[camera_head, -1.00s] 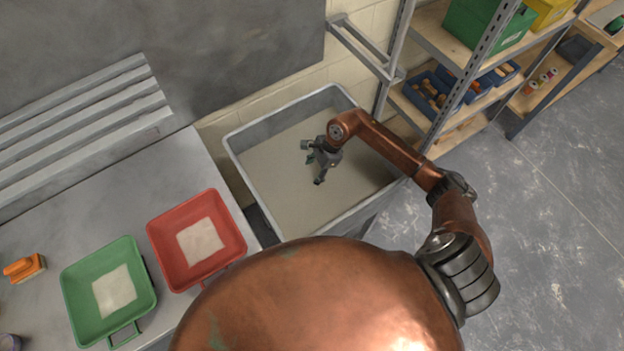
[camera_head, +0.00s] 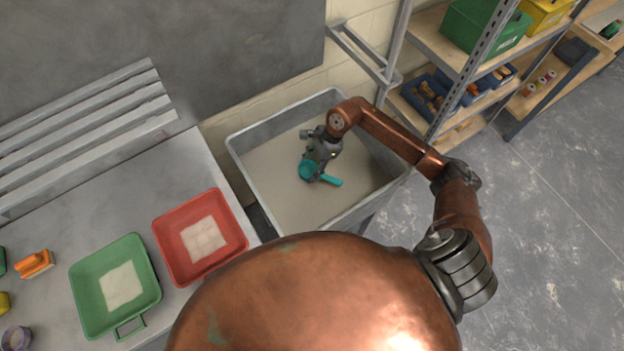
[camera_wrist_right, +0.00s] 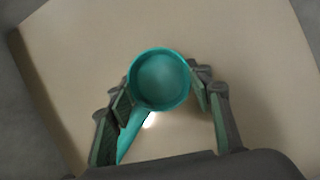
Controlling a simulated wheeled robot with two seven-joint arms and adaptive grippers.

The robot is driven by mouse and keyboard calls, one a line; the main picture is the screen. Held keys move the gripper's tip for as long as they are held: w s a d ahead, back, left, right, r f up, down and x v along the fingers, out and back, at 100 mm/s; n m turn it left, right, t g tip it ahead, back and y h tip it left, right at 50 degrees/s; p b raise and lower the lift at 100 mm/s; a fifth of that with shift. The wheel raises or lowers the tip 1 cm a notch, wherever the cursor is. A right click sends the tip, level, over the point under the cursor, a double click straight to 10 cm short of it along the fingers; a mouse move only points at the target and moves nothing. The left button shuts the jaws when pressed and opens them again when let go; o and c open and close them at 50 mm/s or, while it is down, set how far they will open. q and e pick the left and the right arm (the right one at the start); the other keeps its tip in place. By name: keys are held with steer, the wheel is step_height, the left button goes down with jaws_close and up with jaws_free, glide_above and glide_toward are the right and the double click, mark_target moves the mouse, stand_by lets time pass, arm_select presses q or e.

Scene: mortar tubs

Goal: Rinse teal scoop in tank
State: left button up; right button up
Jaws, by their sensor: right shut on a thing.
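The teal scoop (camera_head: 331,181) is in my right gripper (camera_head: 314,168), over the grey tank (camera_head: 249,178). In the right wrist view the scoop's round cup (camera_wrist_right: 160,80) sits between the fingertips of the right gripper (camera_wrist_right: 163,95), with its handle (camera_wrist_right: 131,137) running down to the left. The right gripper is shut on the scoop. The tank holds murky beige water (camera_head: 285,185), and the scoop appears to be above its surface. My left gripper is not in view.
A red tub (camera_head: 170,240) and a green tub (camera_head: 84,290), each with pale mortar, stand on the grey bench (camera_head: 50,225). An orange-handled brush (camera_head: 36,262) lies left of them. Shelving (camera_head: 437,60) with bins stands right of the tank.

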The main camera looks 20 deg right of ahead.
step_height(320, 180, up, 15)
steer(key=p, duration=0.6)
stand_by(0.9)
steer(key=shift+r, duration=0.15)
stand_by(1.9)
step_height(320, 180, up, 4)
steer(key=shift+f+p, duration=0.1)
steer(key=shift+p, duration=0.8)
